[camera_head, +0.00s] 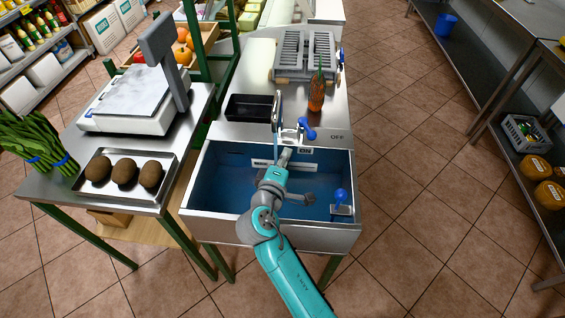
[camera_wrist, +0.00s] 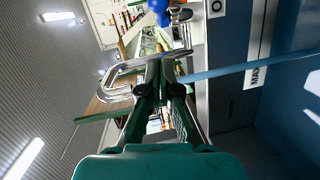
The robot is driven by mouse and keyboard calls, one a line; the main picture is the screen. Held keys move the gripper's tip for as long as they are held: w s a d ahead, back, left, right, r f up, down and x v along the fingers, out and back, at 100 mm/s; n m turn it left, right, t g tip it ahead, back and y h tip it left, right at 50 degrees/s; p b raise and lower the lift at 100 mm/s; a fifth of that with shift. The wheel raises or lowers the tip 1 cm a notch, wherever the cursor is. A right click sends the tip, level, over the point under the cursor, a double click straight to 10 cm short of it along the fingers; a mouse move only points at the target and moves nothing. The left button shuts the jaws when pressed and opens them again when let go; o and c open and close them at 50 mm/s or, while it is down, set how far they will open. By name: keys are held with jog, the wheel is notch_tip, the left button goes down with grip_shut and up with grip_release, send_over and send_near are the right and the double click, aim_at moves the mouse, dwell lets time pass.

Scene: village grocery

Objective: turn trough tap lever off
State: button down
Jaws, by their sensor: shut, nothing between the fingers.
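The trough (camera_head: 205,222) is a steel basin with a blue inside. A metal tap (camera_head: 278,108) stands at its back edge, with a blue lever (camera_head: 308,129) to its right. An ON label (camera_head: 304,150) lies in front of the lever and an OFF label (camera_head: 337,136) to its right. In the wrist view the blue lever (camera_wrist: 160,12) is at the top edge, partly cut off. A pale blue stream (camera_wrist: 240,68) runs from the tap spout (camera_wrist: 122,72). My gripper (camera_wrist: 165,68) is shut and empty, below the lever in that view. Contact with the tap is unclear.
A second blue-knobbed fitting (camera_head: 341,196) sits at the trough's front right. A black tray (camera_head: 249,107) and an orange bottle (camera_head: 317,92) stand behind the tap. A scale (camera_head: 135,100) and a tray of brown round produce (camera_head: 115,192) are left. The floor right is clear.

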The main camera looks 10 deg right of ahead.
aim_at(307, 131)
jog(key=w+d, duration=0.1)
jog(key=d, duration=0.1)
jog(key=w+d+f, duration=0.1)
jog(key=w+d, duration=0.3)
jog(key=shift+w+d+f, duration=0.15)
jog(key=shift+w+f, duration=0.05)
jog(key=shift+f, duration=0.05)
jog(key=shift+d, duration=0.1)
jog(key=shift+s+d+n+y, duration=0.1)
jog(key=shift+d+n+y, duration=0.2)
jog(key=shift+y, duration=0.1)
